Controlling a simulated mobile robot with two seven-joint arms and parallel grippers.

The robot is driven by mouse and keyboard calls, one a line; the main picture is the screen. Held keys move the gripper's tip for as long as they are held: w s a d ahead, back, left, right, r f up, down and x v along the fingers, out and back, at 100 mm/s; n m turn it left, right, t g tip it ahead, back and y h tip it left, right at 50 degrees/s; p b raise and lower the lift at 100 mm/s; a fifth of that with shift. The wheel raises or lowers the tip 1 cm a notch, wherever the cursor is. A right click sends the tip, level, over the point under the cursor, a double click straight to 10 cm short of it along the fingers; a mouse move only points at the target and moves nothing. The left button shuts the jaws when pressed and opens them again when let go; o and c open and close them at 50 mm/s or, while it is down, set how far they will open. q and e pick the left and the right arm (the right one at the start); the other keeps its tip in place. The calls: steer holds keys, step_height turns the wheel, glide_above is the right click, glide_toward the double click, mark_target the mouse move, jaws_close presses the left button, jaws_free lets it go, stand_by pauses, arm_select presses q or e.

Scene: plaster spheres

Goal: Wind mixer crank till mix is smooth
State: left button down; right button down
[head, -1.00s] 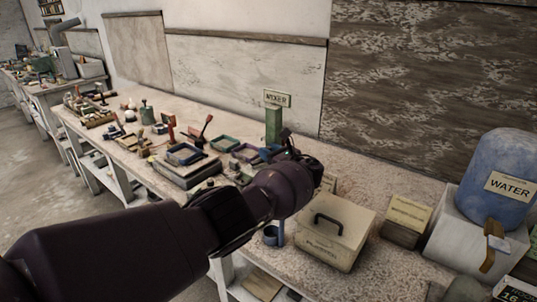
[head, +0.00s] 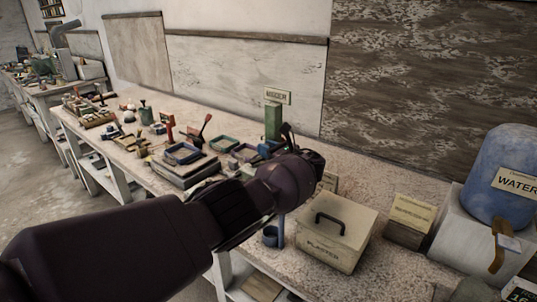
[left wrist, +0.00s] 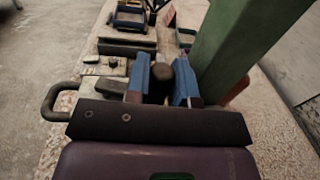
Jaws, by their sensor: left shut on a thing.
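The mixer (head: 272,122) shows as a green upright post at the middle of the bench, below a small sign on the wall that reads MIXER. The post also stands large at the right in the left wrist view (left wrist: 232,38). My left gripper (left wrist: 161,78) has its two blue fingers on either side of a dark rounded crank grip (left wrist: 181,72), close beside the post, and is shut on it. In the head view my left wrist covers most of the gripper and the lower mixer. The mix itself is hidden. My right gripper is not in view.
A lidded plaster box (head: 338,238) with a dark handle stands on the bench right of my wrist. A blue water container (head: 503,170) is at far right. Small trays (head: 183,154) and tools crowd the bench left of the mixer.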

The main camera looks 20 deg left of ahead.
arm_select(q)
steer(key=shift+w+a+f+n+g+y+b, duration=0.2)
steer(key=shift+f+n+g+y+b, duration=0.15)
steer(key=shift+g+b, duration=0.4)
steer(key=shift+a+r+n+g+b, duration=0.1)
steer(key=shift+n+g+b, duration=0.15)
steer(key=shift+b, duration=0.15)
steer(key=shift+a+r+n+g+b, duration=0.1)
steer(key=shift+r+n+g+b, duration=0.3)
steer(key=shift+g, duration=0.1)
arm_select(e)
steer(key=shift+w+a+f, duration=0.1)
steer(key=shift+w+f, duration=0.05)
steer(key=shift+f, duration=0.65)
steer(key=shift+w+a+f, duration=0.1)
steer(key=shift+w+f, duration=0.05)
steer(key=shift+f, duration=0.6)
arm_select(q)
steer(key=c, duration=1.4)
jaws_free()
steer(key=shift+o, duration=0.6)
steer(key=shift+f, duration=0.1)
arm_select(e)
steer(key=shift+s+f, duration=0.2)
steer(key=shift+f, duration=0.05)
